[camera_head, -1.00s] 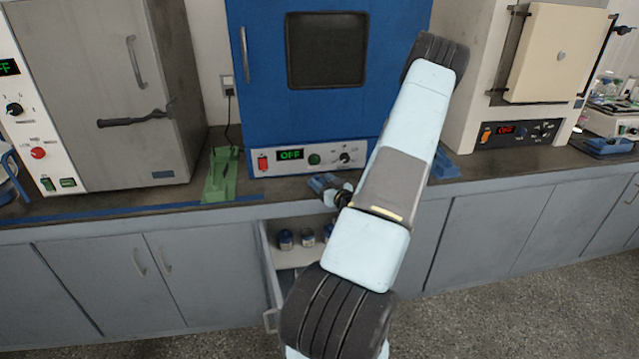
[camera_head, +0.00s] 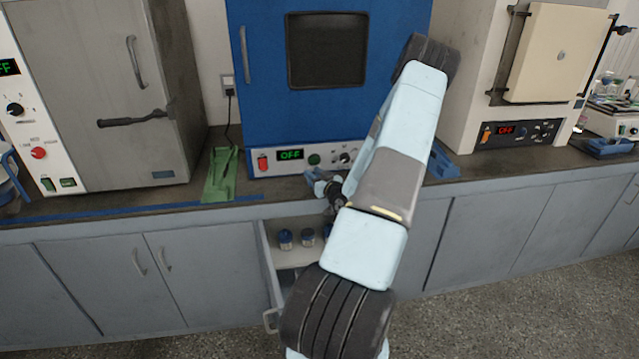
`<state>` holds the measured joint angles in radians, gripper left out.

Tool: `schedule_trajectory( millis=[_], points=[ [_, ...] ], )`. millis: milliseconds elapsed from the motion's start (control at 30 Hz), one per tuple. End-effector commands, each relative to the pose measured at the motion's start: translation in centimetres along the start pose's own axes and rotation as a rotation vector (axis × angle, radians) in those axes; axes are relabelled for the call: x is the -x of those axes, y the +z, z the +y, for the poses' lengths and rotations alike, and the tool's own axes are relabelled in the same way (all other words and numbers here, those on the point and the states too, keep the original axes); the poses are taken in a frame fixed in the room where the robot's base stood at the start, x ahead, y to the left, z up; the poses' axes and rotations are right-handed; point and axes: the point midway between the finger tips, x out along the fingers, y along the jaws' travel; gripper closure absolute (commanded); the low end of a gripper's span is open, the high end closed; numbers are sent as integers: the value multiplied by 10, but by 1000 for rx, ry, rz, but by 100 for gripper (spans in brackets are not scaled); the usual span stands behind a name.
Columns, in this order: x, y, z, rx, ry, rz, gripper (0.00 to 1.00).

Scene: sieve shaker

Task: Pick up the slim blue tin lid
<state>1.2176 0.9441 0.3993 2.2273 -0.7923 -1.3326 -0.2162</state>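Small tins with dark blue lids stand in the open drawer below the counter, one tin (camera_head: 286,239) at the left and another (camera_head: 308,237) beside it. A third is mostly hidden by my arm. I cannot tell which lid is the slim one. My gripper (camera_head: 316,181) is at the counter's front edge, above and behind the tins, in front of the blue oven. It is small and partly hidden by my arm, and I cannot tell whether its fingers are apart or hold anything.
The drawer (camera_head: 268,262) stands open among grey cabinets. A green holder (camera_head: 220,176) is on the counter left of the gripper. The blue oven (camera_head: 240,120) stands behind it, a grey oven (camera_head: 90,90) at left and a cream oven (camera_head: 470,80) at right. A blue object (camera_head: 443,163) lies right of my arm.

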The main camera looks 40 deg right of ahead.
Motion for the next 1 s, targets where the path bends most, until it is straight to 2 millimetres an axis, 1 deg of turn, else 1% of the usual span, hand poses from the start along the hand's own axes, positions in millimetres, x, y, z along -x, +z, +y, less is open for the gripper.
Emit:
schedule_trajectory(
  millis=[33,300,333,600,733,867,1000],
  points=[
    [0,0,0,0,0,0,72],
    [0,0,0,0,0,0,98],
    [0,0,0,0,0,0,100],
    [0,0,0,0,0,0,100],
    [0,-4,-3,1,-3,0,100],
    [-1,-16,-8,3,-9,1,100],
    [-2,-36,-11,4,-14,2,100]
  ],
)
